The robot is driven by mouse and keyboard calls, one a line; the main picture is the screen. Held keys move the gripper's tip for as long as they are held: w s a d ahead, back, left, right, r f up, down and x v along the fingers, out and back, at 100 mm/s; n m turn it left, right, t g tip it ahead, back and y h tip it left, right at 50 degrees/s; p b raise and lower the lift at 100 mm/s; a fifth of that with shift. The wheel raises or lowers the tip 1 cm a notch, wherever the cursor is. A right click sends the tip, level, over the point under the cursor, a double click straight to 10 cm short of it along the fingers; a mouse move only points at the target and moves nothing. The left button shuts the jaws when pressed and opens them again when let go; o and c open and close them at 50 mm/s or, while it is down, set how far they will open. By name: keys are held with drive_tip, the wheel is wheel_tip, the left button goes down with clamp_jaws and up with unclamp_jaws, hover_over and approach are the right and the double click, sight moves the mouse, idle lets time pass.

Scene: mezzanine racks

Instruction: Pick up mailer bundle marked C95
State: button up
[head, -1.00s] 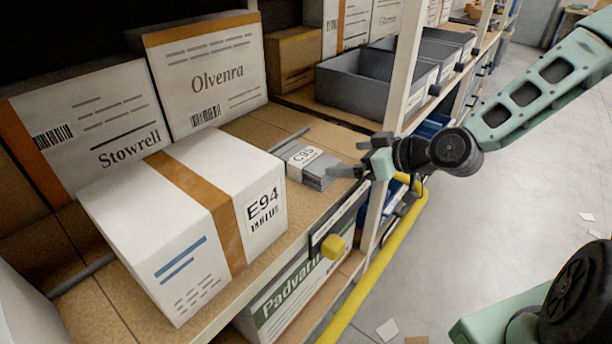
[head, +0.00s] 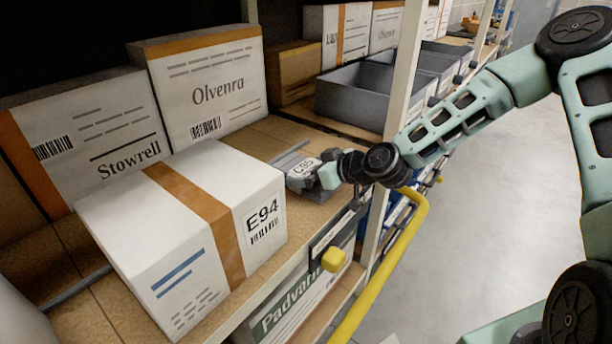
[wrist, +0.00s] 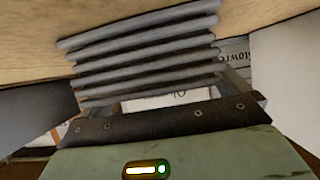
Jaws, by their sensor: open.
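The mailer bundle (head: 301,170) marked C95 is a small grey stack with a white label, lying on the wooden shelf just right of the white E94 box (head: 180,225). In the wrist view its layered grey edges (wrist: 140,45) are close and fill the upper middle. My gripper (head: 327,169) is open at the bundle's right end, with its fingers overlapping that end in the head view. I cannot tell whether they touch it. Part of the bundle is hidden behind a finger.
The Stowrell box (head: 90,140) and Olvenra box (head: 205,85) stand behind. A rack post (head: 403,75) rises just right of my gripper, with grey bins (head: 350,100) beyond. A yellow rail (head: 385,270) runs along the shelf front. The aisle floor (head: 480,230) is clear.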

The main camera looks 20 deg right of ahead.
drive_tip(key=c, duration=0.9)
drive_tip(key=shift+o, duration=0.2)
